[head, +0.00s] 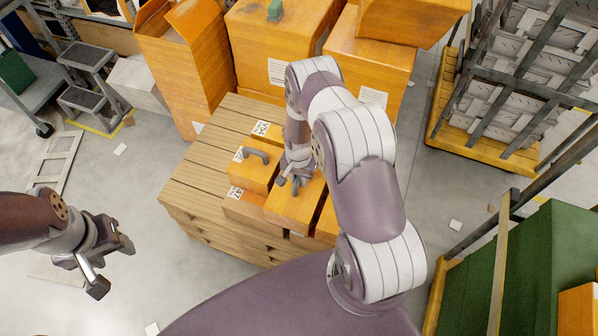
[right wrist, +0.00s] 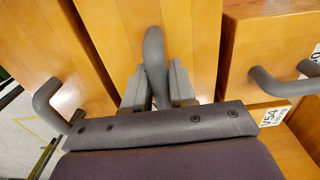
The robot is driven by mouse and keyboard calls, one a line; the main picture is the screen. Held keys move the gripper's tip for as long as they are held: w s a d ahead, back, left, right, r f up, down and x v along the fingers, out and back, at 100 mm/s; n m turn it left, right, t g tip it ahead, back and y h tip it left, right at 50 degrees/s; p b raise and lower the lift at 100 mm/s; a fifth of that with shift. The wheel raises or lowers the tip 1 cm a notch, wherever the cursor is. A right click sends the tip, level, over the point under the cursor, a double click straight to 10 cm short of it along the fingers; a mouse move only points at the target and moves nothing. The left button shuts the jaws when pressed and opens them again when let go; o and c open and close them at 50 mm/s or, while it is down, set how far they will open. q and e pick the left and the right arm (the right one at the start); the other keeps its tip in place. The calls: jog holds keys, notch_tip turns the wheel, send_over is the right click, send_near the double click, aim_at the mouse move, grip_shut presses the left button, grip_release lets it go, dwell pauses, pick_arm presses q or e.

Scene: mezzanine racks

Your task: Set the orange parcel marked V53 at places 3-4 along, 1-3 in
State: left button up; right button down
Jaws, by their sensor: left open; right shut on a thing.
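My right gripper (head: 294,184) is shut on the grey handle (right wrist: 154,60) of an orange parcel (head: 292,207), the middle one in the right wrist view (right wrist: 112,20). Its marking is not visible, so I cannot tell whether it is V53. It sits among other orange parcels on the slatted wooden pallet (head: 190,170); I cannot tell whether it is lifted. A parcel with a grey handle (head: 252,173) is beside it; the right wrist view shows a V54 label (right wrist: 273,117) on the right-hand parcel. My left gripper (head: 100,268) is open and empty over the floor at the left.
Tall orange boxes (head: 268,45) stand at the pallet's back edge. Another handled parcel (right wrist: 45,45) is close at the left in the right wrist view. A caged trolley (head: 500,140) and a green container (head: 520,260) stand at the right. Bare slats show at the pallet's left.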

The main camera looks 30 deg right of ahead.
jog(key=shift+f+b, duration=0.4)
jog(key=shift+b, duration=0.1)
jog(key=c, duration=0.9)
grip_release()
jog(key=shift+s+r, duration=0.1)
notch_tip(320, 180, up, 18)
jog(key=a+n+p, duration=0.1)
jog(key=a+n, duration=0.1)
jog(key=s+a+r+n, duration=0.2)
jog(key=s+r, duration=0.2)
jog(key=s+a+r+n+t, duration=0.1)
jog(key=s+a+r+n, duration=0.1)
jog(key=s+r, duration=0.3)
jog(key=s+a+r+n, duration=0.2)
jog(key=s+r+n, duration=0.2)
jog(key=r, duration=0.1)
jog(key=shift+s+a+r+t, duration=0.2)
jog(key=shift+s+t, duration=0.05)
jog(key=shift+t, duration=0.05)
